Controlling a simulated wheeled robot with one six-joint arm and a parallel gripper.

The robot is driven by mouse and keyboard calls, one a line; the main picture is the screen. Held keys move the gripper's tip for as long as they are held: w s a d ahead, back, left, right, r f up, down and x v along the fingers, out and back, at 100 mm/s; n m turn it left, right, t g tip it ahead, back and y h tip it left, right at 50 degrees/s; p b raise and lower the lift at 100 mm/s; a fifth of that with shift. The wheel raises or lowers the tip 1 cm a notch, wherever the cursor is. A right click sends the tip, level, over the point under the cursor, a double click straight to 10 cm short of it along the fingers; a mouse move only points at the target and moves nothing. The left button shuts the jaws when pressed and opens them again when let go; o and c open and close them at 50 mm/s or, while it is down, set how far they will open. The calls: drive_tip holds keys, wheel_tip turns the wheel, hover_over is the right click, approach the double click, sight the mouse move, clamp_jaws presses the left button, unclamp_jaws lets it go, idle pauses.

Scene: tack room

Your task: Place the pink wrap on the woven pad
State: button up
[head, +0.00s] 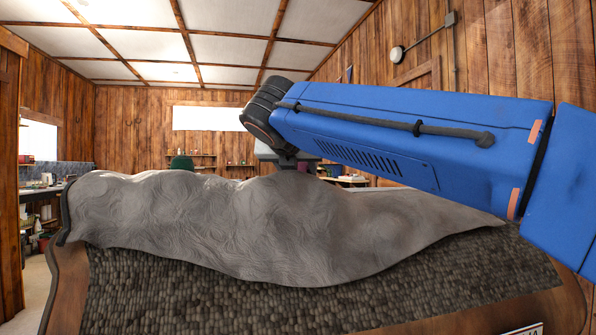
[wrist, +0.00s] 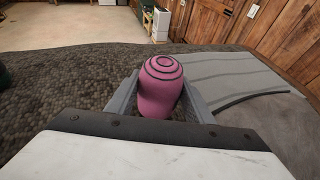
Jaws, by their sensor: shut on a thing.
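The pink wrap (wrist: 160,88) is a rolled bundle with dark spiral lines on its end, seen in the wrist view. My gripper (wrist: 158,104) is shut on it, one grey finger on each side. The wrap stands roughly upright over a dark, woven-looking surface (wrist: 65,90); I cannot tell whether it touches it. In the head view my gripper (head: 291,164) is partly hidden and the wrap is not visible.
A rumpled grey cloth (head: 200,225) rises in front of my gripper in the head view and hides what lies behind. It lies over the dark woven-looking surface (head: 170,290), which has a wooden edge (head: 68,290). Something green (head: 182,162) shows beyond the cloth.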

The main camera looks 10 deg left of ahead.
drive_tip(key=shift+f, duration=0.25)
drive_tip(key=shift+f, duration=0.2)
drive_tip(key=o, duration=1.2)
drive_tip(key=shift+c, duration=0.2)
drive_tip(key=shift+r, duration=0.2)
drive_tip(key=v, duration=1.2)
